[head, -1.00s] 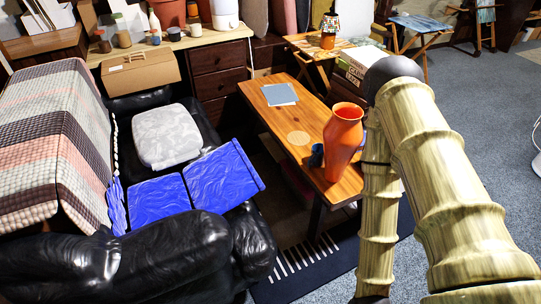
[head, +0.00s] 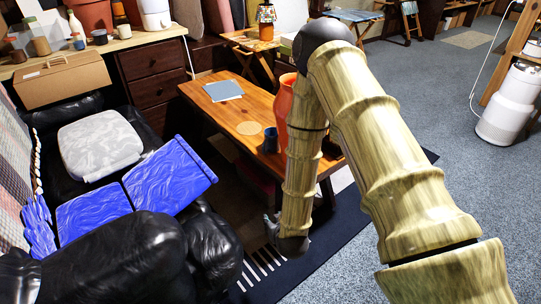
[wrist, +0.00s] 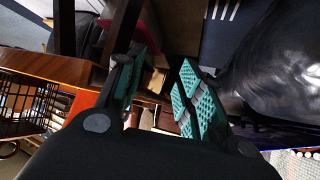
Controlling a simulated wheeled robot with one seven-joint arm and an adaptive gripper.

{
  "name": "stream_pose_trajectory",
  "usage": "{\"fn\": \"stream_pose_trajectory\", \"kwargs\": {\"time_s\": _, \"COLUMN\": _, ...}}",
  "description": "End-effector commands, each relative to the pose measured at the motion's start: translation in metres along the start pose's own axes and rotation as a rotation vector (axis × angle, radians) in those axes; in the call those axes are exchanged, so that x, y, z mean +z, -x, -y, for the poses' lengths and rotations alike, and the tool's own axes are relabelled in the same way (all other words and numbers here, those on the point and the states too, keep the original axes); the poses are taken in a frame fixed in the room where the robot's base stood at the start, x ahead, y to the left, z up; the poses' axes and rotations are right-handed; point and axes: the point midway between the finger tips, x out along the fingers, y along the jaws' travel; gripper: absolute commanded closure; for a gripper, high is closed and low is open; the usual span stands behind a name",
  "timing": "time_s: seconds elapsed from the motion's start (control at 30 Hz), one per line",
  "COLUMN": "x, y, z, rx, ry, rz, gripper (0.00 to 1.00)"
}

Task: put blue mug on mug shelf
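A small dark blue mug (head: 270,140) stands on the wooden coffee table (head: 222,113), close to an orange vase (head: 286,100) that my arm partly covers. My gripper (head: 272,226) hangs low in front of the table, apart from the mug and below the tabletop in the picture. Its fingers are mostly hidden in the head view. In the wrist view my gripper (wrist: 163,78) shows two teal-padded fingers spread apart with nothing between them. I cannot make out the mug in the wrist view. I cannot tell which surface is the mug shelf.
A black sofa (head: 110,250) with blue cushions (head: 170,178) is left of the table. A counter (head: 130,45) with several pots and cups is at the back left. A white container (head: 510,105) stands at the right. The grey carpet (head: 440,120) is open.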

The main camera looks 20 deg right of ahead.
Motion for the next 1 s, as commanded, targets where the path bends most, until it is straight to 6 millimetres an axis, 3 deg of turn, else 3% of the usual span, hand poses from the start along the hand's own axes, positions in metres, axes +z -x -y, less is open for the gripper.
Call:
{"fn": "stream_pose_trajectory", "kwargs": {"time_s": 0.03, "x": -0.005, "y": -0.022, "z": 0.000, "rx": 0.008, "ry": -0.005, "rz": -0.058, "gripper": 0.63}}
{"fn": "stream_pose_trajectory", "kwargs": {"time_s": 0.2, "x": -0.055, "y": -0.059, "z": -0.001, "rx": 0.045, "ry": -0.015, "rz": -0.253, "gripper": 0.63}}
{"fn": "stream_pose_trajectory", "kwargs": {"time_s": 0.5, "x": -0.134, "y": -0.091, "z": -0.009, "rx": 0.123, "ry": -0.039, "rz": -0.551, "gripper": 0.63}}
{"fn": "stream_pose_trajectory", "kwargs": {"time_s": 0.8, "x": -0.171, "y": -0.096, "z": -0.015, "rx": 0.163, "ry": -0.051, "rz": -0.669, "gripper": 0.63}}
{"fn": "stream_pose_trajectory", "kwargs": {"time_s": 1.0, "x": -0.186, "y": -0.116, "z": -0.020, "rx": 0.164, "ry": -0.052, "rz": -0.672, "gripper": 0.63}}
